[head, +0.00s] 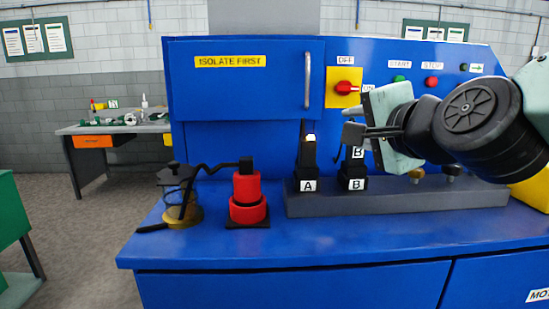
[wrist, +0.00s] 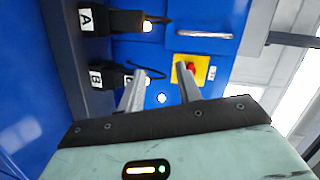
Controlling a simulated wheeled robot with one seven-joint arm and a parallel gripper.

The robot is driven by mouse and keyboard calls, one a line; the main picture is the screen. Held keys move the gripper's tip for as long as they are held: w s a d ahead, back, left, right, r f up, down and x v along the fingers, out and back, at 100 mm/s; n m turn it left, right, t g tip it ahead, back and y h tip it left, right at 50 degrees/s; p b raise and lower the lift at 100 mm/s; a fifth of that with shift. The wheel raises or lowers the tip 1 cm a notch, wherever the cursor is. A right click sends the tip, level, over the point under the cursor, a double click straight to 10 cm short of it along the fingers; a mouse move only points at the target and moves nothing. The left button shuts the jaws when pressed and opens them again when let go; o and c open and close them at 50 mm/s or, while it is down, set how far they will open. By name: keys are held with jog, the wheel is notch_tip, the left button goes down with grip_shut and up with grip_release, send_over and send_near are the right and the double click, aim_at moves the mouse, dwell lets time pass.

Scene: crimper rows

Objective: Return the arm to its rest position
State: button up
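My gripper (head: 352,122) is raised in front of the blue machine, to the right of and above station B's black post (head: 355,170). In the wrist view its two grey fingers (wrist: 160,76) stand apart with nothing between them. Station A's black post (head: 308,160) stands just left of B, with a lit top. Both posts, A (wrist: 110,20) and B (wrist: 108,76), lie at the left of the wrist view. My fingers partly cover the top of B in the head view.
The blue bench (head: 280,250) carries a red cylinder (head: 247,200) and a glass-sided device with a black lever (head: 180,200). A red rotary switch (head: 346,88) sits on a yellow plate behind my gripper. The bench front is clear.

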jog(key=s+a+f+n+g+y+p, duration=0.1)
jog(key=s+a+f+n+g, duration=0.35)
jog(key=f+n, duration=0.2)
jog(key=s+a+f+n+g+y+p, duration=0.1)
jog(key=s+a+f+n+g, duration=0.2)
jog(key=s+f+n+g, duration=0.25)
jog(key=s+d+f+n+g+h, duration=0.2)
jog(key=s+f+n, duration=0.2)
jog(key=s, duration=0.2)
jog(key=s+d+f+n+g+h, duration=0.3)
jog(key=s+f+n, duration=0.1)
jog(key=s, duration=0.3)
jog(key=shift+d+f, duration=0.35)
jog(key=shift+f, duration=0.2)
